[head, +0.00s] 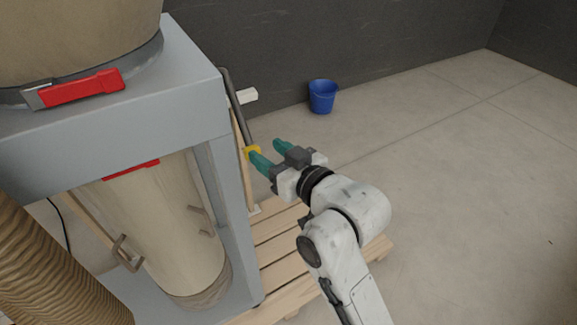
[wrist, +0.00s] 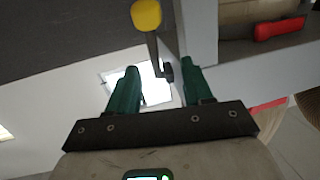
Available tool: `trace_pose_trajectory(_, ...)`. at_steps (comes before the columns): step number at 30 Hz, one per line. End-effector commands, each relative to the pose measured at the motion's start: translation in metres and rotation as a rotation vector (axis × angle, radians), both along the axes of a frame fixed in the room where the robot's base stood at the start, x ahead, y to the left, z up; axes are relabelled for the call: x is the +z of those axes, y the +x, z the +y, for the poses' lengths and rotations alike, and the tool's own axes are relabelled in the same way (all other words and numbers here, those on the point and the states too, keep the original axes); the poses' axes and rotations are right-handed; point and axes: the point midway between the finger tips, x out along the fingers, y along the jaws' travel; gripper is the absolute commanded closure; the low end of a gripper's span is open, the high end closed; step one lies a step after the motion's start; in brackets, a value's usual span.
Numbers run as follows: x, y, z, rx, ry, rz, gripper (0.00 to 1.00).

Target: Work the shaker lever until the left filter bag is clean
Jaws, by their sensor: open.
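The shaker lever (head: 236,105) is a dark grey rod beside the grey frame, hanging down to a yellow knob (head: 252,152). In the wrist view the yellow knob (wrist: 146,14) is at the top, with the rod running to a dark pivot (wrist: 168,72). My gripper (head: 269,153) has its green fingers apart, close to the knob. In the wrist view my gripper (wrist: 161,72) is open and empty, and the knob lies beyond the fingertips. A tan filter bag (head: 80,35) shows only its lower part at the upper left; I cannot tell how clean it is.
The grey frame (head: 205,80) stands just left of my gripper. A tan lower bag (head: 150,225) and a ribbed hose (head: 45,265) are further left. A wooden pallet (head: 285,245) lies below. A blue bucket (head: 322,97) stands near the wall. The floor to the right is clear.

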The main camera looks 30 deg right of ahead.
Motion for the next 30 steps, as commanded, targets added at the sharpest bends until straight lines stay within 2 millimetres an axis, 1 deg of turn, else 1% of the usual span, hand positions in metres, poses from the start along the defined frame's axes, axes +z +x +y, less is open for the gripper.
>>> trace_pose_trajectory(1,-0.001,-0.011,-0.002,-0.001,0.0,0.0,0.49)
trace_pose_trajectory(6,0.004,-0.04,-0.007,-0.001,-0.002,-0.003,0.49)
trace_pose_trajectory(9,0.006,-0.053,-0.009,0.0,-0.001,-0.003,0.49)
trace_pose_trajectory(12,0.008,-0.061,-0.01,0.001,-0.001,-0.004,0.49)
trace_pose_trajectory(17,0.01,-0.066,-0.011,0.001,-0.001,-0.004,0.49)
trace_pose_trajectory(30,0.01,-0.065,-0.011,0.001,-0.002,-0.004,0.49)
